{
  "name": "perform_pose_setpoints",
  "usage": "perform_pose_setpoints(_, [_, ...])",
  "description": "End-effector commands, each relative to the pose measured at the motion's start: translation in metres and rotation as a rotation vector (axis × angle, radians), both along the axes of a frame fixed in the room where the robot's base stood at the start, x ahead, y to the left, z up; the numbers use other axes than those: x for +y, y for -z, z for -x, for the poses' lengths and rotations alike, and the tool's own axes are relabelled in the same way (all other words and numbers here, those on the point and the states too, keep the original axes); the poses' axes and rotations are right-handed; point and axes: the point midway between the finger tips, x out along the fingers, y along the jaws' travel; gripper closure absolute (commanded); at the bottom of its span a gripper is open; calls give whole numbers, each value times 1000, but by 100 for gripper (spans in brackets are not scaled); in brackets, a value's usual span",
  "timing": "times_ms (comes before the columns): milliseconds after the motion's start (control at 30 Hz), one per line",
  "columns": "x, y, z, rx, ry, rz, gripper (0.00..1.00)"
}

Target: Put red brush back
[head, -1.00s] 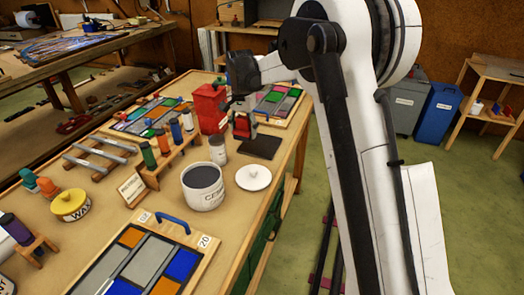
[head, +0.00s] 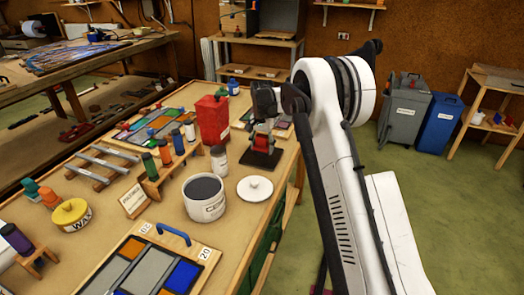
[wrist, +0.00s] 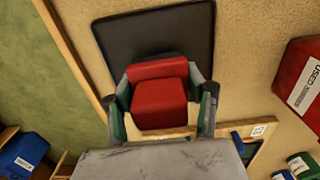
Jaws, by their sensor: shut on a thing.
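The red brush (wrist: 160,98) is a red block with a step across its top. My gripper (wrist: 162,105) is shut on it, with one finger on each side, and points down. In the head view my gripper (head: 263,128) holds the brush (head: 262,144) over the black mat (head: 251,160) at the right edge of the bench. In the wrist view the dark mat (wrist: 150,35) lies behind the brush and extends past its far side. I cannot tell whether the brush touches the mat. Its underside is hidden.
Close to the left stand a red box (head: 212,121) marked "USED" and a white-capped jar (head: 219,161). A round white lid (head: 255,189) and a grey-filled tub (head: 204,198) are nearer. The bench edge is close on the right.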

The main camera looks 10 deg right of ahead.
Motion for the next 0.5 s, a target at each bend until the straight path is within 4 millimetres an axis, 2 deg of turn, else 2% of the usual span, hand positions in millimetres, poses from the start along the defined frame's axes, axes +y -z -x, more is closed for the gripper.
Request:
perform_pose_setpoints(133, [0, 16, 0, 0, 0, 0, 73])
perform_pose_setpoints(500, [0, 21, 0, 0, 0, 0, 73])
